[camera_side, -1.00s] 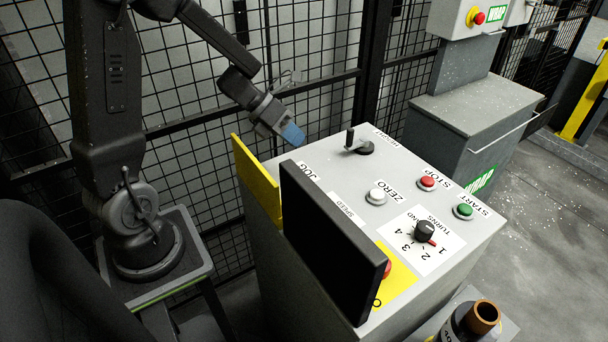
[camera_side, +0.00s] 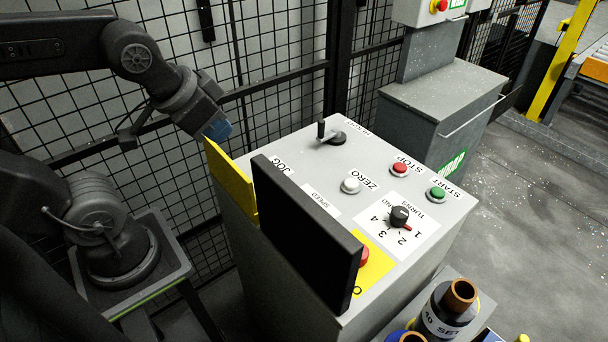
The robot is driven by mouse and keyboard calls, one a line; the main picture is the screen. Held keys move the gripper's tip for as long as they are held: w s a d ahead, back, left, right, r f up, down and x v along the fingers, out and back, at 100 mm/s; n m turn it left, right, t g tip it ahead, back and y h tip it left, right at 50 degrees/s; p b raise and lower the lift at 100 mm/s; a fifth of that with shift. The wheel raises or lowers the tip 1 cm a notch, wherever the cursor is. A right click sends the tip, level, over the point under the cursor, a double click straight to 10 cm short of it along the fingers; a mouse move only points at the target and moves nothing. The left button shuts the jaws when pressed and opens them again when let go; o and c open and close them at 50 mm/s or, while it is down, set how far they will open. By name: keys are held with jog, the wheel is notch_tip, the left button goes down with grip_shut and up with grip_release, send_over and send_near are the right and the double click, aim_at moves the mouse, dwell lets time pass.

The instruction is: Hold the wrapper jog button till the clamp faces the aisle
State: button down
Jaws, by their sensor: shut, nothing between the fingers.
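The grey control console (camera_side: 300,260) stands in the middle of the side view. Its JOG label (camera_side: 280,165) shows on the top, just right of the yellow guard plate (camera_side: 230,182). No jog button can be made out; the guard or the black panel (camera_side: 305,232) may hide it. My gripper (camera_side: 218,129) is shut and empty, its blue fingertips at the guard's upper left corner. I cannot tell whether they touch the guard. The wrapper's clamp is not seen.
The console top also carries a lever (camera_side: 323,132), a white ZERO button (camera_side: 350,185), red STOP (camera_side: 400,169), green START (camera_side: 438,193) and a turns knob (camera_side: 399,216). Mesh fence (camera_side: 270,60) runs behind.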

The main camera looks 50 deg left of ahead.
jog(key=shift+s+d+n+h, duration=0.3)
jog(key=shift+s+d, duration=0.25)
jog(key=shift+s, duration=0.1)
jog(key=shift+w, duration=0.1)
dwell(1.6)
jog(key=w+a+r+m+t+y, duration=0.1)
jog(key=w+a+m+t, duration=0.3)
jog(key=w+m, duration=0.45)
jog(key=w+a+r+m+t+y, duration=0.1)
jog(key=w+a+m+t, duration=0.2)
jog(key=w+a+m, duration=0.5)
notch_tip(320, 180, down, 12)
jog(key=s+m+g+h, duration=0.1)
jog(key=m+g+h, duration=0.6)
jog(key=m, duration=1.3)
jog(key=shift+s+d+r+h, duration=0.25)
jog(key=shift+s+h, duration=0.15)
jog(key=shift+h, duration=0.6)
